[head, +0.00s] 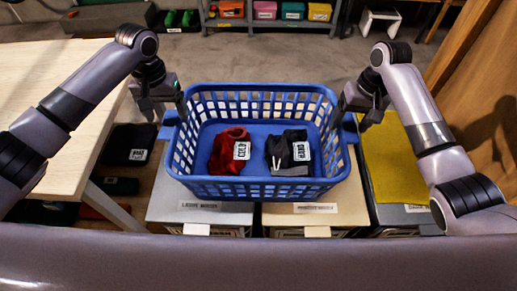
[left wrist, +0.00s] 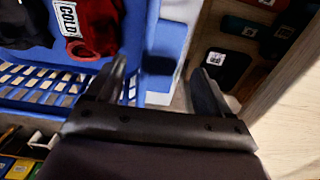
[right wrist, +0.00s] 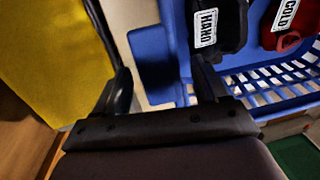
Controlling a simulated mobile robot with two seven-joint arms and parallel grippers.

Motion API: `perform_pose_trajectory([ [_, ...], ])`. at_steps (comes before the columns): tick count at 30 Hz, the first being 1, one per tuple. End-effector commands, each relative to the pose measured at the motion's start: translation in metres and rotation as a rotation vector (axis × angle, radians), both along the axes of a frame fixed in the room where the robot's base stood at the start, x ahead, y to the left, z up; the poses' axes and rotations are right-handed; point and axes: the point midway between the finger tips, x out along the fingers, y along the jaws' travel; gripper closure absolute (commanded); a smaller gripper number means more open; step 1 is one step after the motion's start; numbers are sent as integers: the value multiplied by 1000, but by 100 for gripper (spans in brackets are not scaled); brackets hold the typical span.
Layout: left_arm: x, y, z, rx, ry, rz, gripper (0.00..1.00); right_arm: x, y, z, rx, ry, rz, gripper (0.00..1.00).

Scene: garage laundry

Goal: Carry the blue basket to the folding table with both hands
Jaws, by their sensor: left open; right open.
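The blue basket (head: 258,188) stands on low light-topped units in the middle of the head view. Inside lie a red garment (head: 228,150) labelled COLD and a black garment (head: 284,160) labelled HAND. My left gripper (head: 168,108) is open at the basket's left end. In the left wrist view its fingers (left wrist: 158,88) are spread on either side of the blue side handle (left wrist: 158,62). My right gripper (head: 358,108) is open at the right end. In the right wrist view its fingers (right wrist: 162,88) are spread near the other handle (right wrist: 155,65). The folding table (head: 60,110) is probably the pale wooden top at left.
A shelf with coloured boxes (head: 265,10) stands at the back. A yellow cloth (head: 395,160) lies right of the basket. A wooden panel (head: 485,100) rises at far right. Dark labelled bins (head: 130,145) sit between table and basket. Grey floor lies behind the basket.

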Motion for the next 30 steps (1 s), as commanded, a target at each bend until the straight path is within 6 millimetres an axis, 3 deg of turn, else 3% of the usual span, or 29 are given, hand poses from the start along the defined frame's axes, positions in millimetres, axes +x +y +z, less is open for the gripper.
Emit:
perform_pose_trajectory([
  [3,0,0,-19,1,3,1,19,-1,3,-20,0,3,0,27],
  [9,0,0,-41,0,1,0,19,0,5,-41,1,2,-1,27],
  [20,0,0,-46,0,0,0,19,0,6,-47,1,0,0,27],
  [21,0,0,-46,0,0,0,22,0,6,-47,1,0,0,30],
  [22,0,0,-46,0,0,0,32,0,6,-47,1,0,0,40],
  [27,0,0,-46,-1,0,0,87,0,6,-46,2,0,0,95],
  [28,0,-1,-46,-1,-1,0,96,0,7,-46,2,0,0,97],
  [30,0,-1,-46,-2,-1,0,96,0,7,-46,2,0,1,97],
])
